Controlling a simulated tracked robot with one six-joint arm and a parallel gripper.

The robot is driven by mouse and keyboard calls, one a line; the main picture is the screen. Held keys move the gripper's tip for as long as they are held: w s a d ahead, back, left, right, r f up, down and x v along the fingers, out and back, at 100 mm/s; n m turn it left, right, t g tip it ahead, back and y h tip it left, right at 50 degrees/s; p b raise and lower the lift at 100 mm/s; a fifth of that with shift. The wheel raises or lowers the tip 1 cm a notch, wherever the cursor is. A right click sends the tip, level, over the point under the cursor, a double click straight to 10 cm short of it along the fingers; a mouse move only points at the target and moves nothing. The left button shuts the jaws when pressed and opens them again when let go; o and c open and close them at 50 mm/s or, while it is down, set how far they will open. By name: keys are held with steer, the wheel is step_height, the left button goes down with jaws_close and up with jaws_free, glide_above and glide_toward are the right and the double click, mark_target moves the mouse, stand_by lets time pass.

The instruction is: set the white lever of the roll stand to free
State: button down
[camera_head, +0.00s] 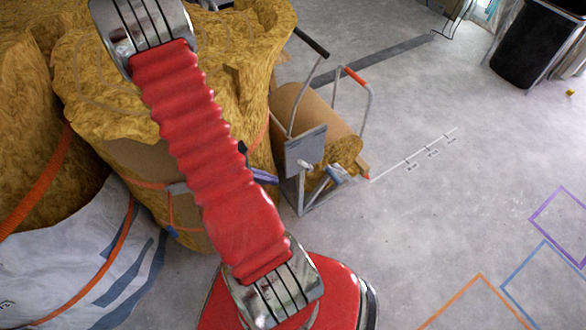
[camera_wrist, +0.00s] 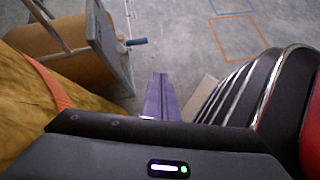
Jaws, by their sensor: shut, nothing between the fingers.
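The roll stand (camera_head: 308,203) is a grey metal frame holding a brown roll with yellow filling, right of my arm. It also shows at the upper left in the wrist view (camera_wrist: 122,72). A small whitish piece (camera_head: 305,166) sits low on its grey side plate; I cannot tell for sure that it is the white lever or how it is set. A blue-grey handle (camera_head: 334,173) sticks out beside it and shows in the wrist view (camera_wrist: 136,42). My gripper (camera_head: 266,176) has purple fingers, shut and empty (camera_wrist: 160,80), apart from the stand, left of its plate.
Large yellow insulation rolls (camera_head: 85,75) with orange straps crowd the left side. The stand has a black-gripped bar (camera_head: 312,42) and an orange-topped bar (camera_head: 355,75). A black bin (camera_head: 535,45) stands at the upper right. The floor to the right is clear, with painted marks.

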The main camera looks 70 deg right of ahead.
mark_target(304, 165)
steer(key=w+d+f+n+t+h, duration=0.2)
steer(key=d+f+n, duration=0.3)
steer(key=f+n, duration=0.1)
steer(key=shift+f, duration=0.25)
steer(key=shift+s+d+f, duration=0.85)
steer(key=shift+s+d, duration=0.1)
steer(key=shift+d, duration=0.5)
steer(key=shift+s+d+f, duration=0.9)
steer(key=shift+s+d, duration=0.1)
steer(key=shift+d, duration=0.45)
steer(key=shift+s+d+f, duration=0.85)
steer(key=shift+s+d, duration=0.1)
steer(key=shift+d, duration=0.5)
steer(key=shift+a, duration=0.15)
steer(key=shift+s+d+r, duration=0.1)
steer(key=shift+d, duration=0.1)
